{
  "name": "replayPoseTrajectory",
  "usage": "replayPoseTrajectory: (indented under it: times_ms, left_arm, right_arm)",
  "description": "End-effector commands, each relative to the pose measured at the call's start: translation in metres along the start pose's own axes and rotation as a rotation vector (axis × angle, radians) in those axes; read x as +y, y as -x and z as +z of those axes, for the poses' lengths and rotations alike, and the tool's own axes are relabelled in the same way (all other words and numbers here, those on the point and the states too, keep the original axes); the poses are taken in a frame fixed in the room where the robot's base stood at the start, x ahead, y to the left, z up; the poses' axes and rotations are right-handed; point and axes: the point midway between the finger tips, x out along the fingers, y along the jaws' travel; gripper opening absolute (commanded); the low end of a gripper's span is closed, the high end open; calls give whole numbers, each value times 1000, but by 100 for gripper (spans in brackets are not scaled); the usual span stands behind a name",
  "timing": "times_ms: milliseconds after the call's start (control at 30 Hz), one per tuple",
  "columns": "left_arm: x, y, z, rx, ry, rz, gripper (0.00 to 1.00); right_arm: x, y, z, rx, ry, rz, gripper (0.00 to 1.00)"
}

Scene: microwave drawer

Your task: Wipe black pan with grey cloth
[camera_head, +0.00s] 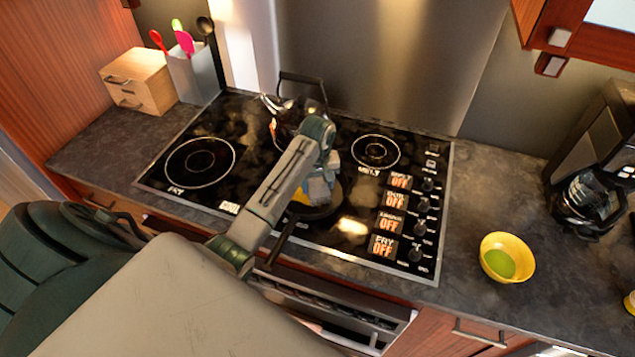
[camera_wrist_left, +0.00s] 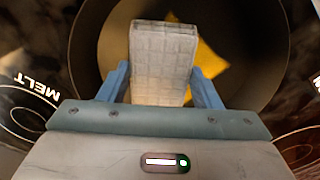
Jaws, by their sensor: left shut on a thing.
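The black pan (camera_head: 322,211) sits on the stove's front middle area, its handle pointing toward the front edge. In the left wrist view, the pan's dark round inside (camera_wrist_left: 262,75) fills the background, with a yellow patch (camera_wrist_left: 211,66) on it. My left gripper (camera_head: 322,184) is above the pan. Its blue fingers (camera_wrist_left: 165,85) are shut on the grey cloth (camera_wrist_left: 163,55), which looks like a pale block with a grid pattern. I cannot tell whether the cloth touches the pan. My arm hides part of the pan in the head view. My right gripper is not in view.
A kettle (camera_head: 283,122) stands behind my arm on the black stovetop (camera_head: 250,150). A yellow bowl (camera_head: 507,258) and a coffee maker (camera_head: 590,190) are on the right counter. A utensil holder (camera_head: 192,75) and a small drawer box (camera_head: 140,80) stand at the back left.

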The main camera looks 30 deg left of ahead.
Motion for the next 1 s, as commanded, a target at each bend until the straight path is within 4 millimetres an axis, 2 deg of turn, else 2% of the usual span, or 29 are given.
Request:
replayPoseTrajectory:
  times_ms: [267,733,1000]
  left_arm:
    - [-1,-2,-1,0,0,0,17]
    - [-23,0,-15,0,0,-1,17]
    - [-16,-1,-10,-1,0,1,17]
  right_arm:
    - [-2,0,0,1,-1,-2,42]
    - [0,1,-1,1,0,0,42]
    - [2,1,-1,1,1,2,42]
